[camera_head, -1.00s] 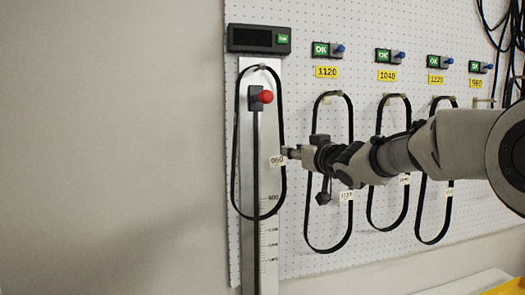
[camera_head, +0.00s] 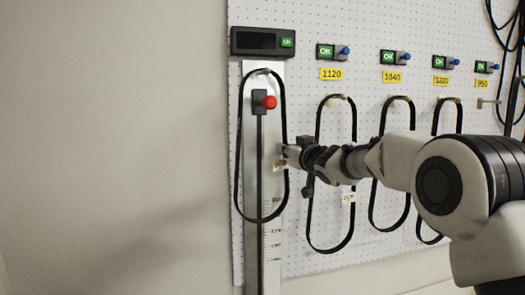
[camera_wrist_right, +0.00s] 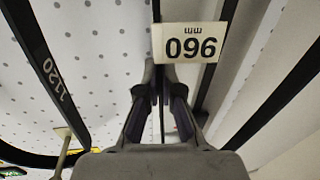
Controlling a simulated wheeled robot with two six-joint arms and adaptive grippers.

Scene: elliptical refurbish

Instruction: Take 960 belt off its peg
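The 960 belt (camera_head: 238,150) is a black loop hanging from the upper peg (camera_head: 264,71) of the measuring column. It passes around the red-knobbed slider (camera_head: 264,102). Its white 960 tag is on the right strand, partly covered in the head view and clear in the right wrist view (camera_wrist_right: 190,42). My right gripper (camera_head: 285,156) is at that strand beside the tag. In the wrist view its fingertips (camera_wrist_right: 161,75) are close together with the thin dark strand between them, so it appears shut on the belt. My left gripper is not in view.
Other belts hang to the right, including the 1120 belt (camera_head: 312,190), close beside my right wrist. An empty peg (camera_head: 488,101) is under the 960 label (camera_head: 483,84). A dark display (camera_head: 262,41) sits above the column. The plain wall at left is clear.

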